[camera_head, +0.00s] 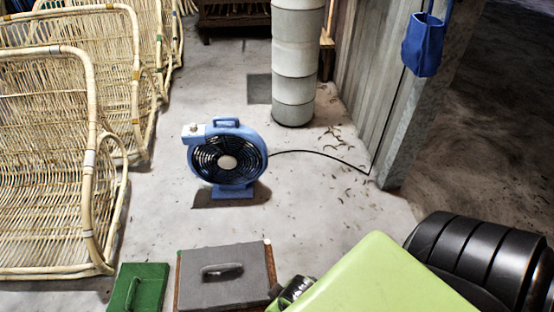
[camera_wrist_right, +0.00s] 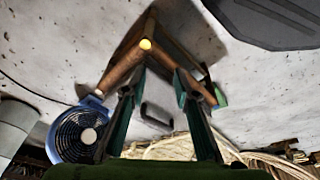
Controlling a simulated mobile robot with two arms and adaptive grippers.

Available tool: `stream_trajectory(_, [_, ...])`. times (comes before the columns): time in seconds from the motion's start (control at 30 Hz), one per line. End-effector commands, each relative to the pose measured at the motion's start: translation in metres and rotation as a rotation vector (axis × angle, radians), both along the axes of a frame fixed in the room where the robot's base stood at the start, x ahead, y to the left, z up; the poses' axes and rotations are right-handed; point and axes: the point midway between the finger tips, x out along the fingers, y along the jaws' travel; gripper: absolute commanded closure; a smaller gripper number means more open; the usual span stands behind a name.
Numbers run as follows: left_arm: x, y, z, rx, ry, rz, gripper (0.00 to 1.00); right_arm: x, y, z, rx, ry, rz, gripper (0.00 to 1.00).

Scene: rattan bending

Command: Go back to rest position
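My right gripper (camera_wrist_right: 157,85) shows in the right wrist view with its two fingers spread apart. It is open, and I see nothing held between them. Beyond the fingers is a grey-topped box with brown sides and a dark handle (camera_wrist_right: 155,116); I cannot tell the distance between them. In the head view this grey box (camera_head: 222,288) stands on the floor at the bottom centre. The right gripper's fingers are not clear in the head view. My left gripper is in no view.
A blue fan (camera_head: 228,160) stands mid-floor, its black cable (camera_head: 325,155) running right to a wall. Rattan chairs (camera_head: 62,160) line the left. A green box (camera_head: 138,288) sits beside the grey one. A grey column (camera_head: 296,70) and hanging blue bag (camera_head: 423,45) stand farther back.

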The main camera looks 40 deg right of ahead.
Motion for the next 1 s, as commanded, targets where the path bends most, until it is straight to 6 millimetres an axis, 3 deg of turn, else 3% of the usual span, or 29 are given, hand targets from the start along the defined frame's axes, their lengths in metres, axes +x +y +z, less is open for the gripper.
stream_trajectory(0.47, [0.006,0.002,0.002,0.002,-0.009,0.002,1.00,0.001,-0.001,0.000,-0.002,-0.002,-0.002,0.72])
stream_trajectory(0.57, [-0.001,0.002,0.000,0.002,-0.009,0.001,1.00,-0.001,-0.001,-0.003,-0.003,0.006,-0.001,0.72])
stream_trajectory(0.77, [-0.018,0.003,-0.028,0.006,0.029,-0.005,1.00,-0.017,-0.002,-0.031,-0.006,0.040,0.004,0.72])
stream_trajectory(1.0, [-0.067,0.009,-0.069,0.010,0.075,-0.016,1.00,-0.065,-0.009,-0.072,-0.012,0.084,0.013,0.72])
